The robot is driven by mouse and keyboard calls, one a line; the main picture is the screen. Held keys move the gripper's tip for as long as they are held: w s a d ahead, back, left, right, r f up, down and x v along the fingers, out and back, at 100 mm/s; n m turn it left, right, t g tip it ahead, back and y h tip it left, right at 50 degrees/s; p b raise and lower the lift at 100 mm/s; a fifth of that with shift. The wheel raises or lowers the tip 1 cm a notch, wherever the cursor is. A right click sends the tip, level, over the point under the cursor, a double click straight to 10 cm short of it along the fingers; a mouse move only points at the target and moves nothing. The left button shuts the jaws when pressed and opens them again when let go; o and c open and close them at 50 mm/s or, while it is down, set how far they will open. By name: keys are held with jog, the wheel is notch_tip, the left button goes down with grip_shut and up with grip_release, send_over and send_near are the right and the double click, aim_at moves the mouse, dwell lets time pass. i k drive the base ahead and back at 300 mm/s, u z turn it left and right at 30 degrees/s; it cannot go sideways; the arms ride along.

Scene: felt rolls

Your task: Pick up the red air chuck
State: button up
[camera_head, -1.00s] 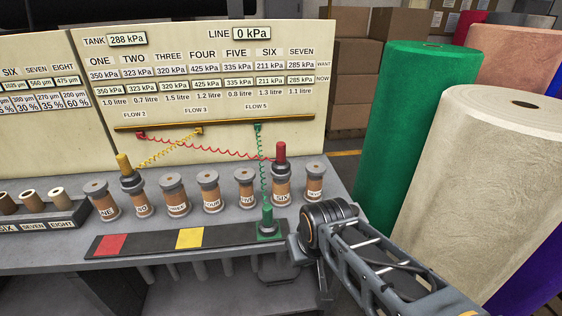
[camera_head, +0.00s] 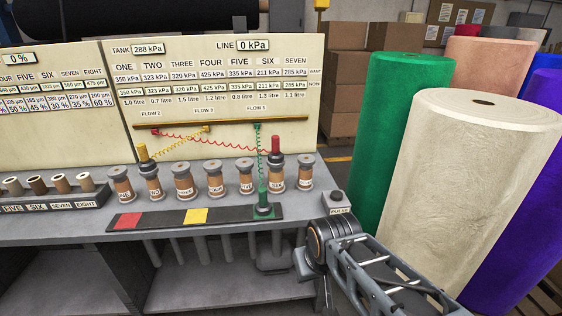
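The red air chuck (camera_head: 275,145) stands upright on the spool labelled SIX (camera_head: 276,178), joined by a coiled red hose (camera_head: 200,142) to the bar on the board. The yellow chuck (camera_head: 142,152) stands on spool TWO (camera_head: 149,184). The green chuck (camera_head: 263,200) stands at the right end of the dark strip on the bench, with its green hose running up. My arm reaches in from the lower right, its visible joint to the right of and below the red chuck. My gripper's fingertips do not show.
The grey bench (camera_head: 75,231) holds a row of labelled spools. The dark strip (camera_head: 160,219) has bare red and yellow squares. A PULSE box (camera_head: 337,203) sits at the bench's right end, near my arm. Large green (camera_head: 400,130) and cream (camera_head: 470,190) rolls stand at right.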

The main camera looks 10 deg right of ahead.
aim_at(275, 156)
jog(key=z, duration=0.4)
jog(key=i, duration=1.15)
jog(key=u, duration=0.5)
